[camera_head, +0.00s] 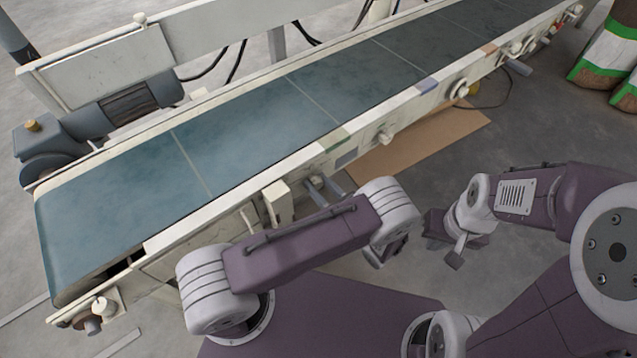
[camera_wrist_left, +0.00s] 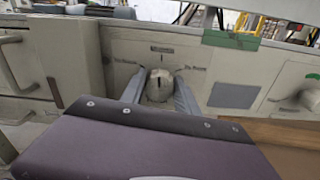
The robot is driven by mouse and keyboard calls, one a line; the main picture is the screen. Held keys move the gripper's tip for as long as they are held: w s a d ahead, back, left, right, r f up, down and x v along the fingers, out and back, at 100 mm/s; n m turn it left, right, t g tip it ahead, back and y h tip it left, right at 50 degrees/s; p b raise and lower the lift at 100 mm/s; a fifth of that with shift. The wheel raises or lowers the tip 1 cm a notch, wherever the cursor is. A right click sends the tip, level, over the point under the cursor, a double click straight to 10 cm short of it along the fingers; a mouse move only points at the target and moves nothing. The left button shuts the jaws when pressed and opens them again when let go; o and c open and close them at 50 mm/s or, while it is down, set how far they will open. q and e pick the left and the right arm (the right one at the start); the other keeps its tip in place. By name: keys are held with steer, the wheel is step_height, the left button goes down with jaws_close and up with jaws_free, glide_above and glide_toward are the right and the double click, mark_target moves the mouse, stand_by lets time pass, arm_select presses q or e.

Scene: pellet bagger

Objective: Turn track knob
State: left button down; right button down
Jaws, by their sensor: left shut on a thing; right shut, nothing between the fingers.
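The track knob (camera_wrist_left: 158,86) is a rounded, cream-coloured knob with a dark mark, on the conveyor's pale side panel. Small printed labels sit above it and to both sides, too small to read surely. Its dark mark points roughly up. My left gripper (camera_wrist_left: 160,92) has its two grey fingers on either side of the knob and is shut on it. In the head view my left gripper (camera_head: 325,190) reaches the conveyor's near side, and the knob is mostly hidden there. My right gripper (camera_head: 456,254) is shut and empty, low over the floor, away from the conveyor.
The conveyor's blue belt (camera_head: 240,130) runs from lower left to upper right. Another knob (camera_head: 385,135) stands out further right on its side. A pale box (camera_head: 278,202) and handles lie left of my left gripper. Brown cardboard (camera_head: 425,140) lies on the floor; sacks (camera_head: 606,50) stand upper right.

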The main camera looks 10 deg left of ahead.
arm_select(q)
steer(key=n+p, duration=0.1)
steer(key=n, duration=0.1)
steer(key=shift+s+n, duration=0.1)
steer(key=shift+n, duration=0.2)
steer(key=shift+n+p, duration=0.4)
steer(key=shift+n, duration=0.5)
steer(key=c, duration=0.9)
jaws_free()
steer(key=p+v, duration=0.3)
steer(key=v, duration=0.6)
